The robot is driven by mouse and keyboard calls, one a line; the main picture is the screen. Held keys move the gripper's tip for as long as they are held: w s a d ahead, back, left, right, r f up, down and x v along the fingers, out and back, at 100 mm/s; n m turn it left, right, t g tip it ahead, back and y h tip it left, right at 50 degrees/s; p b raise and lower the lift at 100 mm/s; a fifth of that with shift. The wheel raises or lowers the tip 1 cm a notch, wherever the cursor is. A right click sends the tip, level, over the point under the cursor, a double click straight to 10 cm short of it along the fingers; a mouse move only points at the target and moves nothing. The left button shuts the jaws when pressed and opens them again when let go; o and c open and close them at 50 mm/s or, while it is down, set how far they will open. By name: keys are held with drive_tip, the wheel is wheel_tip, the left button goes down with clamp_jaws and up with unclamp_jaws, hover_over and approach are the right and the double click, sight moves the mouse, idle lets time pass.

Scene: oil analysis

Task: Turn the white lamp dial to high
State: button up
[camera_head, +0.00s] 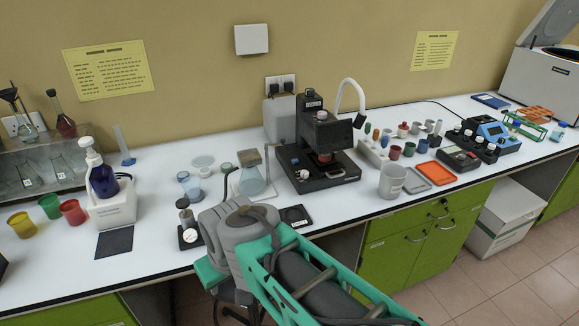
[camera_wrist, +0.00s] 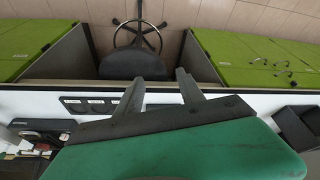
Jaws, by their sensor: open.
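A white gooseneck lamp (camera_head: 349,90) arches over the bench just right of the black microscope-like instrument (camera_head: 322,150) in the head view. A small light round knob (camera_head: 304,174) shows on the front of that instrument's black base; I cannot tell whether it is the lamp dial, and no setting is readable. My gripper (camera_wrist: 159,76) is open and empty in the wrist view, its two dark fingers spread over the bench's front edge and pointing toward the stool. In the head view my arm hides the fingers. The gripper is apart from the lamp and instrument.
A clear flask (camera_head: 252,175), a white mug (camera_head: 392,181) and an orange tray (camera_head: 436,173) stand around the instrument. Bottles and cups (camera_head: 73,212) crowd the left. Dark boxes with knobs (camera_head: 472,140) stand at the right. A stool (camera_wrist: 132,65) is below the bench front.

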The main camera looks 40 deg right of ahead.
drive_tip(key=w+d+t, duration=0.1)
drive_tip(key=w+d, duration=0.2)
drive_tip(key=w, duration=0.1)
drive_tip(key=w+d, duration=0.3)
drive_tip(key=w, duration=0.1)
drive_tip(key=w+d+m+t, duration=0.1)
drive_tip(key=w+d, duration=0.2)
drive_tip(key=w, duration=0.1)
drive_tip(key=shift+d+f+t+h+p, duration=0.2)
drive_tip(key=shift+t+h+p, duration=0.1)
drive_tip(key=shift+p, duration=0.1)
drive_tip(key=m+t+h+p, duration=0.1)
drive_tip(key=m+t+h, duration=0.3)
drive_tip(key=t+h, duration=0.15)
approach(305, 174)
drive_tip(key=w+d, duration=0.1)
drive_tip(key=p+x, duration=0.1)
drive_tip(key=x, duration=0.7)
drive_tip(key=shift+a+f+p, duration=0.1)
drive_tip(key=shift+f+p, duration=0.15)
drive_tip(key=shift+p, duration=0.05)
drive_tip(key=shift+c, duration=0.5)
clamp_jaws()
